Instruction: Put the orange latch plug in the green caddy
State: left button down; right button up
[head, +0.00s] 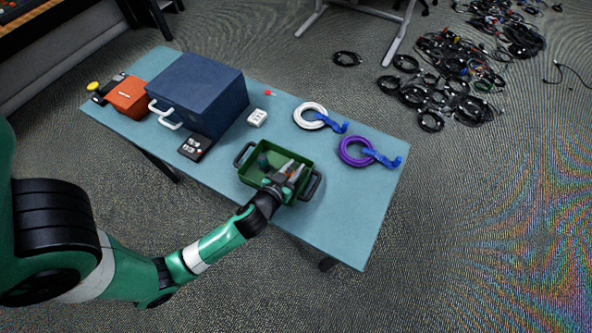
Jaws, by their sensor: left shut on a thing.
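The green caddy (249,172) stands near the front edge of the table, with a dark handle at each end. My left gripper (291,170) is over the right part of the caddy. It is shut on the orange latch plug (294,177), of which only a small orange part shows between the fingers. I cannot tell whether the plug touches the caddy floor. A dark teal item (263,161) shows in the caddy's left part. My right gripper is not in view.
On the blue table (345,220), a large navy box (205,90), an orange case (128,97) and a dark device (195,147) lie left. The right front is clear.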

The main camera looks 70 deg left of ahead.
pick_arm(q)
jog(key=shift+w+f, duration=0.1)
jog(key=c, duration=0.7)
grip_release()
jog(key=shift+o, duration=0.2)
